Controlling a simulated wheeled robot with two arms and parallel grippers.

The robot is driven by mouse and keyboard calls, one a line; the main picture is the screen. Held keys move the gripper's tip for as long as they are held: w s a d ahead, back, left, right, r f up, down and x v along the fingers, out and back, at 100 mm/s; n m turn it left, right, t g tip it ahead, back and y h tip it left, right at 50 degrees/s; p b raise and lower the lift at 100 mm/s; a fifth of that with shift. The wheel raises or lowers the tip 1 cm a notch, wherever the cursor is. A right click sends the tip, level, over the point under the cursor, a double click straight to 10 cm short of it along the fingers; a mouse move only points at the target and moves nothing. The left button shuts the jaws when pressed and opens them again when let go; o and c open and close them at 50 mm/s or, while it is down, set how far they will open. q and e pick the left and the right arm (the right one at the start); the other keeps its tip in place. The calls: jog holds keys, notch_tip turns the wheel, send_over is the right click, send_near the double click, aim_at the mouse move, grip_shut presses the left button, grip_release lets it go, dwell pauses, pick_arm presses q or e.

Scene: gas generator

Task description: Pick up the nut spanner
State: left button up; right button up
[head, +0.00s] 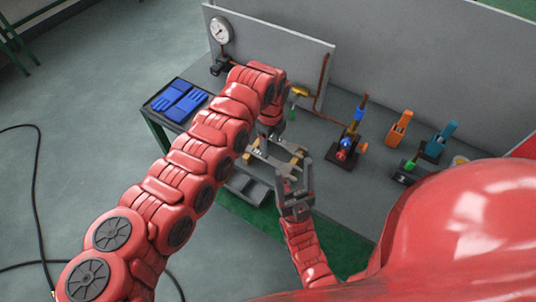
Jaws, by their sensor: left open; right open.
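A long grey metal piece (270,159), which looks like the nut spanner, lies at the front of the workbench between my two grippers; I cannot tell it for certain, as the arm and gripper parts crowd it. My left gripper (269,142) points down over the bench, just above this piece, with its jaws open and partly hidden by its own arm. My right gripper (292,170) is lower in the head view, open, beside the right end of the piece. I cannot tell whether either gripper touches it.
Orange (400,128) and blue (440,138) tools stand at right.

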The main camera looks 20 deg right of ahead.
aim_at(268, 159)
pick_arm(q)
jog(key=shift+a+f+p, duration=0.25)
jog(key=shift+f+p, duration=0.9)
jog(key=shift+p, duration=0.1)
notch_tip(268, 159, down, 3)
jog(key=shift+a+r, duration=0.1)
jog(key=shift+r, duration=0.1)
jog(key=shift+w+f, duration=0.15)
jog(key=shift+f, duration=0.3)
grip_shut()
